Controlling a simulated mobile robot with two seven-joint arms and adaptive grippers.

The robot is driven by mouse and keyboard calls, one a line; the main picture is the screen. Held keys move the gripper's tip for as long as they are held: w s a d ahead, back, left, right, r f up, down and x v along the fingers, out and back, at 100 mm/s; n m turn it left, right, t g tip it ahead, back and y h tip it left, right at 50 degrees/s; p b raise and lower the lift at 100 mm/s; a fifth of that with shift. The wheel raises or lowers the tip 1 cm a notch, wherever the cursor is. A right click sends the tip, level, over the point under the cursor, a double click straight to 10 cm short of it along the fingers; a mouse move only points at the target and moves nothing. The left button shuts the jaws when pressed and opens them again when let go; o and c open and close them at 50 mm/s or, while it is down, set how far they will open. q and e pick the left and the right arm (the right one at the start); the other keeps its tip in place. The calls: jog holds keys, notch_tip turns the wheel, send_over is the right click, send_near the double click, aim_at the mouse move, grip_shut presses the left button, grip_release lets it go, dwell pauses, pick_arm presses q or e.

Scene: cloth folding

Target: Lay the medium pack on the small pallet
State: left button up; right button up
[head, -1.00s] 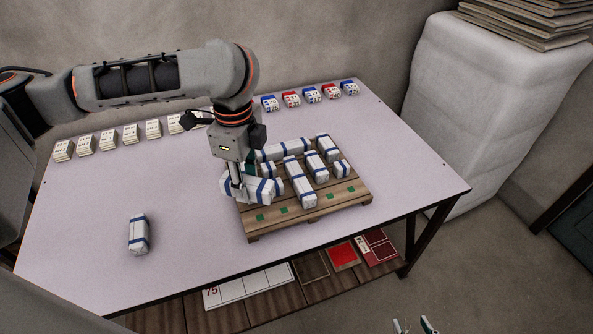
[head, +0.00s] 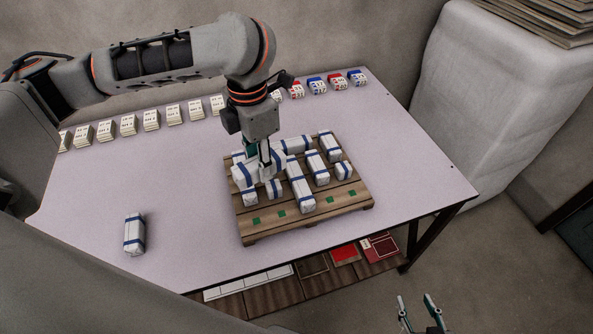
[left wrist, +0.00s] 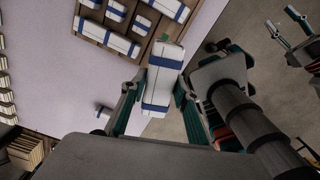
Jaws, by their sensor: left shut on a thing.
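My left gripper (head: 264,162) is shut on a white pack with a blue band (head: 245,176); the same pack shows between the fingers in the left wrist view (left wrist: 160,80). In the head view it overlaps the left part of the wooden pallet (head: 306,220); I cannot tell whether it touches anything below. Several white packs with blue bands, long and short, lie on the pallet, such as a long one (head: 300,190); the arm and held pack hide some of them. My right gripper (head: 418,299) is open and empty, low beyond the table's front edge.
Another white pack (head: 134,234) stands alone on the table (head: 180,195) at the left. A row of card stacks (head: 151,118) and small red and blue packs (head: 338,82) lines the back edge. Green marks (head: 330,199) show on the pallet's bare front strip. The table's right end is clear.

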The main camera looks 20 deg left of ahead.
pick_arm(q)
jog(key=m, duration=0.2)
jog(key=shift+w+d+r+m, duration=0.1)
jog(key=shift+w+r+m, duration=0.05)
jog(key=shift+w+m, duration=0.2)
jog(key=shift+m, duration=0.25)
notch_tip(320, 180, down, 15)
jog(key=b, duration=0.3)
jog(key=shift+s+r, duration=0.1)
jog(key=shift+r, duration=0.1)
jog(key=shift+f, duration=0.75)
notch_tip(320, 180, down, 4)
jog(key=shift+f+b, duration=0.1)
jog(key=shift+b, duration=0.7)
pick_arm(e)
jog(key=f, duration=0.4)
jog(key=shift+w+a+f, duration=0.1)
jog(key=shift+w+a, duration=0.2)
